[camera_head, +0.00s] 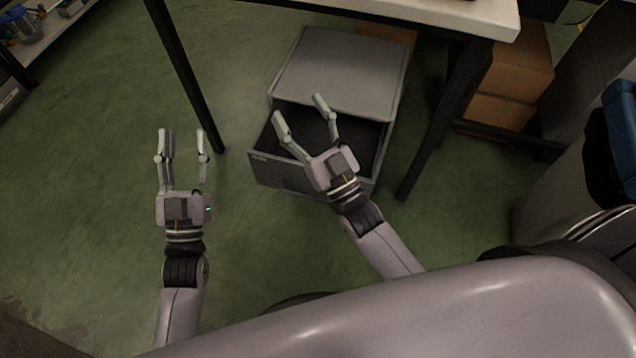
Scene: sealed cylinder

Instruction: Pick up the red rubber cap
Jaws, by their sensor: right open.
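No red rubber cap shows in the head view. A grey metal drawer unit (345,72) stands on the floor under a table, with its drawer (282,172) pulled open toward me. The part of the drawer's inside that shows is dark, and my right gripper hides some of it. My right gripper (299,109) is open and empty, with its fingers over the open drawer. My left gripper (184,142) is open and empty over the green floor, left of the drawer.
The white table top (440,15) is at the top, with dark legs (187,75) on both sides of the drawer unit. Cardboard boxes (512,75) stand at the right behind a leg. A shelf with small items (35,25) is at the top left. Green floor at the left is clear.

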